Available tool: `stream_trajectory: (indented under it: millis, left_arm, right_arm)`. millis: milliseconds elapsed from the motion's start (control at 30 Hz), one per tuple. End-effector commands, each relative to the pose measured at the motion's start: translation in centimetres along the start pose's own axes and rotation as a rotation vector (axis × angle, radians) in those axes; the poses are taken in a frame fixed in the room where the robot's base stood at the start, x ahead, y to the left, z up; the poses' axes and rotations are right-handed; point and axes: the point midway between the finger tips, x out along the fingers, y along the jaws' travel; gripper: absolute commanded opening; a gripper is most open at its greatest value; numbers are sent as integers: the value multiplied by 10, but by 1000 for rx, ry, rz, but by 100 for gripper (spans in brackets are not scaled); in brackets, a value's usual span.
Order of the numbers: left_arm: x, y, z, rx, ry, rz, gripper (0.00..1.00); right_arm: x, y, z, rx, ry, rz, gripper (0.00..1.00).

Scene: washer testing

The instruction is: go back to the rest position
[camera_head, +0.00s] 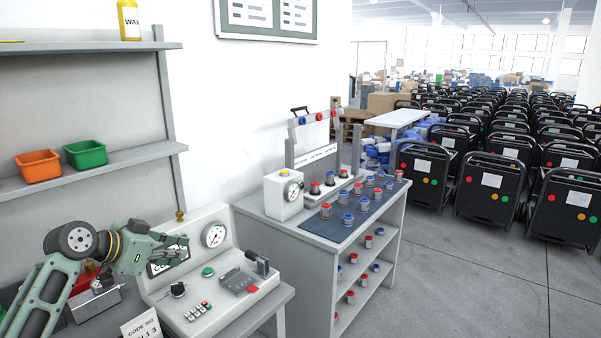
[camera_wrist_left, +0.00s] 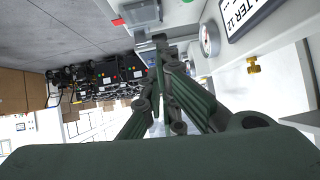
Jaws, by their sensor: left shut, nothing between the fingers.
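My left gripper (camera_head: 176,250) comes in from the left in the head view. It is in front of the left end of the tester console (camera_head: 215,255), apart from the gauge and the buttons. In the left wrist view, the green fingers of my left gripper (camera_wrist_left: 160,45) are closed together with nothing between them. Part of a label plate on the console is hidden behind the gripper in the head view. My right gripper is not in either view.
An orange bin (camera_head: 39,167) and a green bin (camera_head: 85,154) stand on a shelf above my left arm. A sign card (camera_head: 143,325) stands at the bench front. A second bench (camera_head: 335,225) holds red and blue parts. Clear floor (camera_head: 450,280) lies to the right.

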Motion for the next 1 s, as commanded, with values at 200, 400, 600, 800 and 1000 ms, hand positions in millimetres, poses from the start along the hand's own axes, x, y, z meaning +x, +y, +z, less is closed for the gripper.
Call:
stream_trajectory:
  millis: [200, 400, 600, 800, 1000]
  left_arm:
    - [12, 17, 19, -1, -37, 12, 0]
    - [26, 42, 47, -2, -89, 25, 0]
    - [43, 82, 91, -7, -167, 40, 0]
    - [56, 145, 155, -28, -274, 55, 0]
    - [37, 246, 248, -109, -426, 26, 0]
  right_arm:
    - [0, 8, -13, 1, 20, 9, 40]
    - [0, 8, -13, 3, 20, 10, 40]
    - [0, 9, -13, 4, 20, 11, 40]
    - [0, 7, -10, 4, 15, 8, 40]
    - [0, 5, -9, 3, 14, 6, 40]
